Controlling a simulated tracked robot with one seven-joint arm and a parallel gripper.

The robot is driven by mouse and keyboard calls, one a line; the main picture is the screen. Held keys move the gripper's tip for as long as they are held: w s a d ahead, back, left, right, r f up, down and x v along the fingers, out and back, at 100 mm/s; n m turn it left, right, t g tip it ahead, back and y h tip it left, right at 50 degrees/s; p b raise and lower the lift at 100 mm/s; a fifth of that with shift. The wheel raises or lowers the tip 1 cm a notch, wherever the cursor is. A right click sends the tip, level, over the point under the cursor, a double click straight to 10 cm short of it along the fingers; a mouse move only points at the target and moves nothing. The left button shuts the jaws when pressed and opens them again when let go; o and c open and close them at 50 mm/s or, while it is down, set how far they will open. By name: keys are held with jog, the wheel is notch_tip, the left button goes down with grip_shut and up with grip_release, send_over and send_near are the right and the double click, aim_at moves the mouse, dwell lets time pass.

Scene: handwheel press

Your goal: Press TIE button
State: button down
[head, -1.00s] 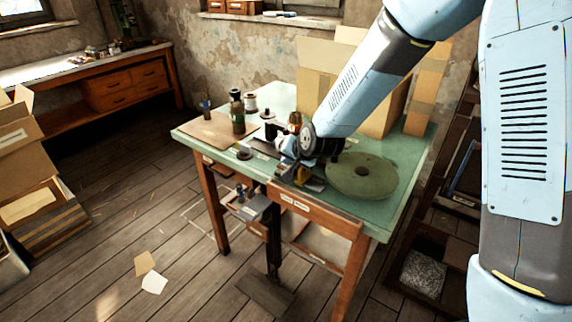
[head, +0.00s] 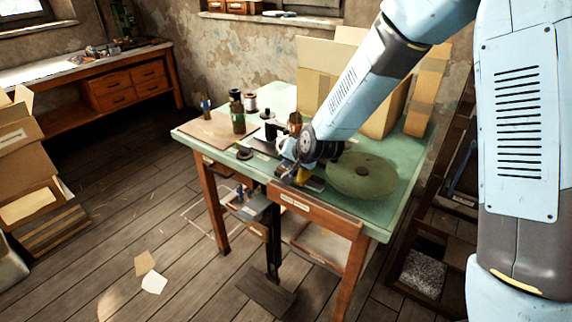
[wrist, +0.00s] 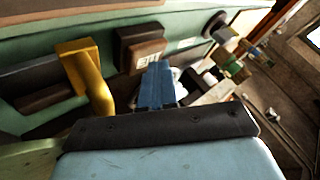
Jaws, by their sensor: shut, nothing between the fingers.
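My gripper (wrist: 157,84) shows in the wrist view as blue fingers closed together with nothing between them. Just beyond the fingertips is a brown block (wrist: 138,42) with a small white label; its lettering is too small to read surely, so I cannot tell if it is the TIE button. The fingertips look close to it, but contact cannot be told. A yellow bent bracket (wrist: 84,72) stands left of the fingers. In the head view the handwheel press area is at the table's front edge, largely hidden by my wrist, with the yellow bracket (head: 301,176) showing below it.
A large green disc (head: 362,175) lies right of my wrist on the green table (head: 395,210). Cardboard boxes (head: 316,85) stand behind. A bottle (head: 238,120), spools and a brown board (head: 205,130) occupy the left side. A labelled drawer front (head: 300,200) is below the edge.

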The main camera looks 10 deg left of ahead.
aim_at(289, 168)
jog(key=shift+r, duration=1.3)
jog(key=shift+r, duration=2.5)
jog(key=shift+d, duration=0.1)
